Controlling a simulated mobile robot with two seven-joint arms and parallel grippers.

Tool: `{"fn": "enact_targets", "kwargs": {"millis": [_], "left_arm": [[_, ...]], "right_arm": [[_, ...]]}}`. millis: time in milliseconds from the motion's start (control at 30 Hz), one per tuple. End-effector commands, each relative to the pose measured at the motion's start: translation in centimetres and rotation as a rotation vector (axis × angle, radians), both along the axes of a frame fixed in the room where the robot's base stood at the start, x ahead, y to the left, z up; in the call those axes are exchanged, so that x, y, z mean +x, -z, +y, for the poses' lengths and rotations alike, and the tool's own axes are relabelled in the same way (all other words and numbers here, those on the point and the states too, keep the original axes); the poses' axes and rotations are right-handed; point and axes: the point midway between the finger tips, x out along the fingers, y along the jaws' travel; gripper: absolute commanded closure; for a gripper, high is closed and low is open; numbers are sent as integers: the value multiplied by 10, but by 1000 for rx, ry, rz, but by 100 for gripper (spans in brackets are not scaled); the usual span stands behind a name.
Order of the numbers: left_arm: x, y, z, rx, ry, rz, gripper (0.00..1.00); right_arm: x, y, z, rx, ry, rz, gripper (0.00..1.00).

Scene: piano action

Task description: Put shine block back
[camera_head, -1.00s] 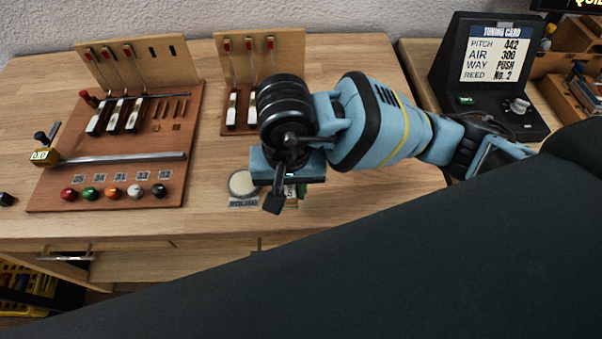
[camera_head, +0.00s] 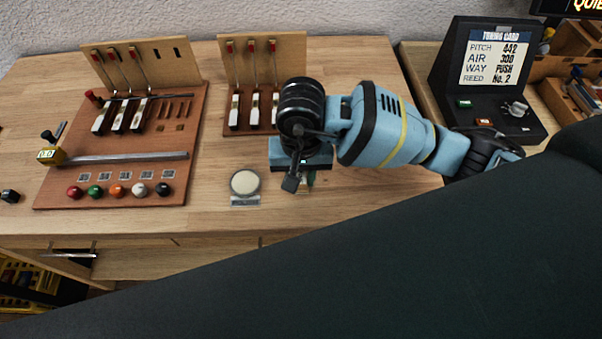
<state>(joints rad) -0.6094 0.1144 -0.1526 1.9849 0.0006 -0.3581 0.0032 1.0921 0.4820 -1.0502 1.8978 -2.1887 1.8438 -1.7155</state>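My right gripper (camera_head: 300,168) hangs over the bench top, right of a pale round disc (camera_head: 245,182) that has a small label plate (camera_head: 245,201) in front of it. I see the gripper from above, and its wrist and body hide most of the fingers. A small greenish piece (camera_head: 306,182) shows just below the gripper, partly covered. I cannot tell whether it is the shine block, or whether it is held or lies on the bench. No other thing is clearly a shine block. My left gripper is not in view.
A brown board (camera_head: 110,187) with keys, a metal bar and several coloured balls lies at left. A smaller key stand (camera_head: 264,50) stands behind my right gripper. A tuning card console (camera_head: 486,75) stands at right. Bare wood (camera_head: 370,205) lies right of the gripper.

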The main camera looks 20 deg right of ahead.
Motion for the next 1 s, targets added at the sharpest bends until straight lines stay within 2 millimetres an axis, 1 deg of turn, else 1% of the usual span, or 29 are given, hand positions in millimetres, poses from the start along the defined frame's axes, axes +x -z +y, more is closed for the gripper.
{"fn": "enact_targets", "kwargs": {"millis": [167, 300, 333, 467, 767, 867, 967, 1000], "left_arm": [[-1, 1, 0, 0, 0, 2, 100], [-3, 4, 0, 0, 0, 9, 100], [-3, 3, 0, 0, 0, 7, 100], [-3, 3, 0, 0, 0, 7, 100], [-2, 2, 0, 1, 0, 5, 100], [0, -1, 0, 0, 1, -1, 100], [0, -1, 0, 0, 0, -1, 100], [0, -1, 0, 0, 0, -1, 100]], "right_arm": [[0, 0, 0, 0, 0, 0, 92], [0, 5, 0, -1, -1, 1, 92], [0, 4, 0, -1, -1, 1, 69], [0, 3, 0, 0, 0, 0, 52], [0, 2, 0, 0, 0, 0, 52], [1, -5, 0, 1, 0, -3, 52], [1, -17, 0, 1, 0, -4, 52], [1, -24, 0, 1, 0, -4, 52]]}}
